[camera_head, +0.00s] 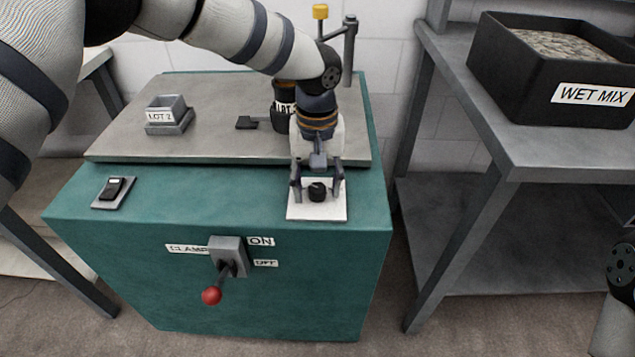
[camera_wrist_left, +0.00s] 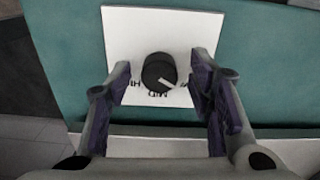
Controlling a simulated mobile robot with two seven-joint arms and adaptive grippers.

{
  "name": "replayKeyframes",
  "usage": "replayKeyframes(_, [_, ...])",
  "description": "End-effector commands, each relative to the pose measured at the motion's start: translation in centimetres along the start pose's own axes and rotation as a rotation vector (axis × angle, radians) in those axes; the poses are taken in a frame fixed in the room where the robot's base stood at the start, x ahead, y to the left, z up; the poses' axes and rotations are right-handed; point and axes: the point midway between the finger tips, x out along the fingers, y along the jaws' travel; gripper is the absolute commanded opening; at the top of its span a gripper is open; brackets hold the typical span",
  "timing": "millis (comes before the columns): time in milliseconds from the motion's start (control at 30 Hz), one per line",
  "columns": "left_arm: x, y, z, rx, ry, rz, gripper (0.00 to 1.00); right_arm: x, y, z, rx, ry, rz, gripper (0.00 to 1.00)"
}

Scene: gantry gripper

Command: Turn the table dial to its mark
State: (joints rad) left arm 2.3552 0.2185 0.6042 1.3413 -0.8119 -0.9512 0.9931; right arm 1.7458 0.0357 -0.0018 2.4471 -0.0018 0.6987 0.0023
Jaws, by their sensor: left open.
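The table dial is a small black knob (camera_head: 317,192) on a white square plate (camera_head: 318,212) at the front right of the green cabinet's top. In the left wrist view the knob (camera_wrist_left: 159,72) carries a pale pointer line aimed toward the lower right. Lettering on the plate (camera_wrist_left: 125,25) reads MID below the knob and HI to its lower left; a label at the right is partly hidden by a finger. My left gripper (camera_head: 318,187) points down over the plate. Its fingers (camera_wrist_left: 160,100) are open, one on each side of the knob, with gaps.
The green cabinet (camera_head: 130,250) has a red-ended clamp lever (camera_head: 212,295) on its front. A small rocker switch (camera_head: 113,188) sits at left. A LOT 2 block (camera_head: 166,115) and a dark cylinder stand behind. A grey shelf at right holds a WET MIX bin (camera_head: 510,85).

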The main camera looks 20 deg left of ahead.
Motion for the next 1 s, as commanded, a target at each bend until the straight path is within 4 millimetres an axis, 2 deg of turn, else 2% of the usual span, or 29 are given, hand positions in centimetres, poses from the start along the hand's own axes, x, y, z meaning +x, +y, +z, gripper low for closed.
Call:
replayKeyframes(167, [-0.06,0.01,-0.02,0.0,0.001,0.001,0.48,-0.03,0.0,-0.02,0.0,0.001,0.0,0.4])
replayKeyframes(300, [-0.07,0.02,-0.01,0.0,0.001,0.001,0.18,-0.03,0.0,-0.02,0.0,0.001,0.0,0.4])
replayKeyframes(400, [-0.07,0.01,-0.01,0.0,0.0,0.0,0.0,-0.03,0.0,-0.02,0.0,0.001,0.0,0.4])
replayKeyframes(767, [-0.17,0.01,0.01,0.031,0.001,-0.001,0.0,-0.24,-0.01,-0.11,0.0,0.006,0.0,0.4])
replayKeyframes(1000, [-0.31,-0.02,-0.03,0.171,0.004,-0.002,0.0,-0.98,-0.03,-0.42,0.0,0.024,-0.001,0.4])
